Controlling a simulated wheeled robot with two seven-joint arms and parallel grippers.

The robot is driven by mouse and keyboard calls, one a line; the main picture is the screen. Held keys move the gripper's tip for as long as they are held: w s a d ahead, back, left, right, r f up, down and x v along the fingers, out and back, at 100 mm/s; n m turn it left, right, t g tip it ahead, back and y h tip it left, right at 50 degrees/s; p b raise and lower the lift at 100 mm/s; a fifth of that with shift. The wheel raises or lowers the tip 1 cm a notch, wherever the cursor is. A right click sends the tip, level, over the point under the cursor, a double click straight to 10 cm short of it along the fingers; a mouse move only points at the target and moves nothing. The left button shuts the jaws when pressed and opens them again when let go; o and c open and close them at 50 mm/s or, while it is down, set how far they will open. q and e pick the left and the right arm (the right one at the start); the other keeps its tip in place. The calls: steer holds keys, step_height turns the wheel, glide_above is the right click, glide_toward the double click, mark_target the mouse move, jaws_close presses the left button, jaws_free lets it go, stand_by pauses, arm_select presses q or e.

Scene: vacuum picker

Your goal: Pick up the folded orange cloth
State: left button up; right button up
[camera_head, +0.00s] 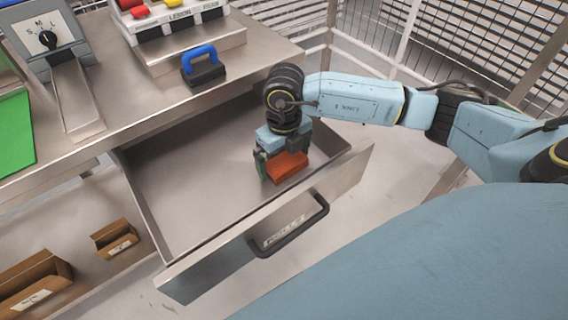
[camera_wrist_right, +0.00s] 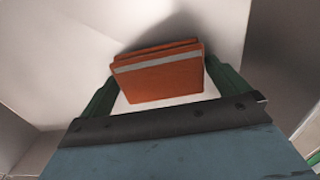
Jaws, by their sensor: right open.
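The folded orange cloth (camera_head: 287,166) lies in the open metal drawer (camera_head: 190,185), towards its right end. In the right wrist view the cloth (camera_wrist_right: 160,75) shows as a folded orange block with a grey stripe along one edge. My right gripper (camera_head: 281,167) reaches down into the drawer over the cloth. Its green fingers are open, one on each side of the cloth, in the right wrist view (camera_wrist_right: 160,92). I cannot tell whether either finger touches it. My left gripper is in neither view.
The drawer's front panel with its black handle (camera_head: 290,230) stands close to my right gripper. A blue-handled block (camera_head: 203,68) sits on the worktop above. Cardboard boxes (camera_head: 115,238) lie on the shelf at lower left. The drawer's left part is empty.

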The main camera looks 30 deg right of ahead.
mark_target(284, 159)
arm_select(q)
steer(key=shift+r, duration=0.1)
arm_select(e)
steer(key=shift+f, duration=0.1)
steer(key=c, duration=0.7)
steer(key=shift+r, duration=0.3)
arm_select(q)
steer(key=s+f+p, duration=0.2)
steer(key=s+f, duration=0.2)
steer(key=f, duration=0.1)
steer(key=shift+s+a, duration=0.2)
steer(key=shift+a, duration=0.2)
arm_select(e)
step_height(284, 159, up, 10)
steer(key=shift+f, duration=0.25)
